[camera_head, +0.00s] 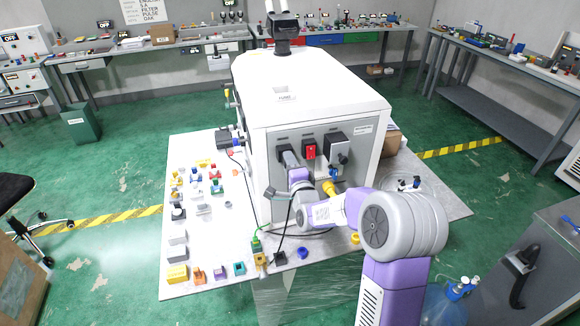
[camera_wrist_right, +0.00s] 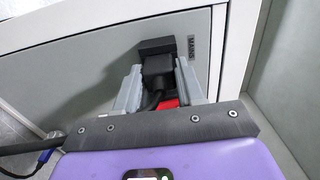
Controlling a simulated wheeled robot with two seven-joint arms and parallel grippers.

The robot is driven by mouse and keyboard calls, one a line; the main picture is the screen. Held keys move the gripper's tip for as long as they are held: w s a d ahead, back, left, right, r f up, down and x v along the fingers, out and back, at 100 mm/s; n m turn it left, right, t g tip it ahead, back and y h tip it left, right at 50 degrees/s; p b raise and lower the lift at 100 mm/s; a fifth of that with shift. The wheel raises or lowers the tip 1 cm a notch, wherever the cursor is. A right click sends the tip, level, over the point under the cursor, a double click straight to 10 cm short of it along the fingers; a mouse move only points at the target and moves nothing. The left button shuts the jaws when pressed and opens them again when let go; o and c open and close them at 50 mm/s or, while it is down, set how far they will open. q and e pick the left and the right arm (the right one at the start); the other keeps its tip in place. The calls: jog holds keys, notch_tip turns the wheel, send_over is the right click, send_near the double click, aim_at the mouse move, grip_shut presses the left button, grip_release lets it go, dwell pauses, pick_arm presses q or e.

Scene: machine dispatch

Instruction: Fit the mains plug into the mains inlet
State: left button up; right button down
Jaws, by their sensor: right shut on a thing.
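The mains inlet (camera_wrist_right: 156,46) is a black block on the grey front panel, beside a MAINS label. It shows in the head view at the panel's left end (camera_head: 284,153), partly behind my gripper. The black mains plug (camera_wrist_right: 157,66) is between the fingers of my right gripper (camera_wrist_right: 158,78), which is shut on it. The plug's front meets or overlaps the inlet in the wrist view; I cannot tell how deep it sits. Its black cord curves down below it. In the head view my right gripper (camera_head: 291,161) is at the inlet. My left gripper is out of view.
The red switch (camera_head: 309,149) and another black module (camera_head: 336,146) are right of the inlet on the white machine (camera_head: 310,85). Cables hang below the panel. The table (camera_head: 205,268) holds several small coloured parts at left.

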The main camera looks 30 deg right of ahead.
jog(key=shift+w+r, duration=0.1)
jog(key=c, duration=0.6)
grip_release()
jog(key=shift+s+a+f+b, duration=0.15)
jog(key=shift+s+f+b, duration=0.05)
jog(key=shift+s+b, duration=0.5)
jog(key=shift+b+v, duration=0.55)
jog(key=shift+v, duration=0.5)
jog(key=shift+r, duration=0.1)
